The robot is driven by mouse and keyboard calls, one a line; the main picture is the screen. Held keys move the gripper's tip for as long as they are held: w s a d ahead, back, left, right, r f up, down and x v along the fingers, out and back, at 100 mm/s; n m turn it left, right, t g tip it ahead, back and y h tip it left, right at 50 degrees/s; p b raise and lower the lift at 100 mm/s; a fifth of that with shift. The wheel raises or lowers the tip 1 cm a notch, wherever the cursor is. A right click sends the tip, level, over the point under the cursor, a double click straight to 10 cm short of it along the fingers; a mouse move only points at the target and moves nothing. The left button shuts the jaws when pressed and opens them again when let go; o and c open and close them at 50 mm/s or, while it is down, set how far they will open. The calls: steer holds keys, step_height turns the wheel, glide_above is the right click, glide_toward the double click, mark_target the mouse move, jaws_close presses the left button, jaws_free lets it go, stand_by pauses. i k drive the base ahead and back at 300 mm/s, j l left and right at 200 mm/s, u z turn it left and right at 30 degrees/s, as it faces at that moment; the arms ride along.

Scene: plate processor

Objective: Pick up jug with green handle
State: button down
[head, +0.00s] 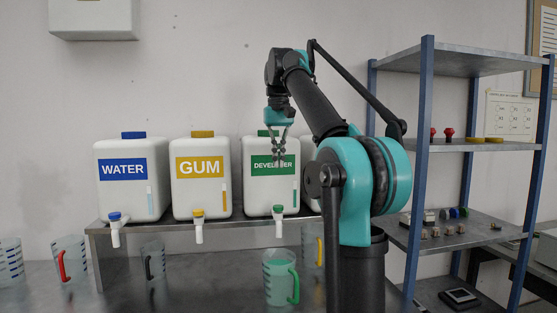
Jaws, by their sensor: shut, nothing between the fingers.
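The jug with the green handle (278,279) stands upright on the metal table, below the green tap of the developer container (257,184). It is clear, with dark marks on its side, and looks filled with greenish liquid. Its green handle is on its right side. My gripper (279,164) hangs fingers down, well above the jug and in front of the developer label. It is shut and empty.
Water (150,188) and gum (187,188) containers stand left on the raised shelf (245,224). A red-handled jug (74,258), a black-handled jug (150,262) and a yellow-handled jug (312,245) stand nearby. A blue-post rack (427,150) is at right.

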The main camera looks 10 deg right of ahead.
mark_target(280, 275)
steer(key=k, duration=1)
